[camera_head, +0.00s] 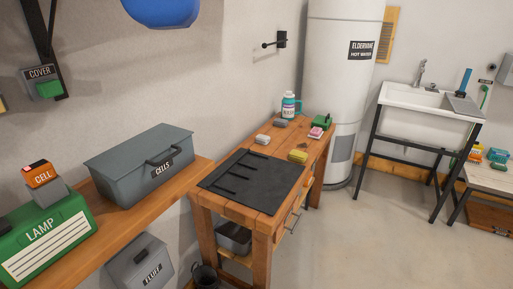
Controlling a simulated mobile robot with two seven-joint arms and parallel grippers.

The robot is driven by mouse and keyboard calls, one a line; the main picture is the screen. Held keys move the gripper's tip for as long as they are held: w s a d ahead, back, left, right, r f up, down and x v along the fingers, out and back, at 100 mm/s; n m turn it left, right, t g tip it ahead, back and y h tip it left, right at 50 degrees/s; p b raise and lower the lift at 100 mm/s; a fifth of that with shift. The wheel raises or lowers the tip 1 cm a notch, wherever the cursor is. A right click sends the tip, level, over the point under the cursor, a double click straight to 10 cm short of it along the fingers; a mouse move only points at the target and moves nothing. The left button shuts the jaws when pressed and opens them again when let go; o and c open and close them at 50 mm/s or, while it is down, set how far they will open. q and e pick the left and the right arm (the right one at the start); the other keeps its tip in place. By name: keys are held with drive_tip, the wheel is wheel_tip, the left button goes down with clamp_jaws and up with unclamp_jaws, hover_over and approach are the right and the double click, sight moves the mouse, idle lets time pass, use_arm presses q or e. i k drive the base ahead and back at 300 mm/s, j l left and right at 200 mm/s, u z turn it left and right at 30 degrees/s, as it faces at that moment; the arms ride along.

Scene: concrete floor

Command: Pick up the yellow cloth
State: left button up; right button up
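A small yellow folded item (298,156), which looks like the yellow cloth, lies on the wooden workbench (283,195) near its right edge. It sits just beyond the far right corner of a black mat (255,180). A pink-and-white item (316,132) and a green item (322,121) lie behind it. Grey and white folded items (263,139) lie to its left and a bit further back. Neither of my grippers is in view.
A water heater (340,85) stands behind the bench. The concrete floor (375,235) to the right is clear.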

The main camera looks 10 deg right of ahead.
sight(295, 155)
drive_tip(key=i+l+u, duration=0.2)
drive_tip(key=i+l, duration=0.2)
drive_tip(key=l, duration=0.25)
drive_tip(key=i+l+u, duration=0.15)
drive_tip(key=l, duration=0.2)
drive_tip(key=i+l+u, duration=0.1)
drive_tip(key=l, duration=0.25)
drive_tip(key=i+l+u, duration=0.1)
drive_tip(key=l, duration=0.25)
drive_tip(key=i, duration=0.1)
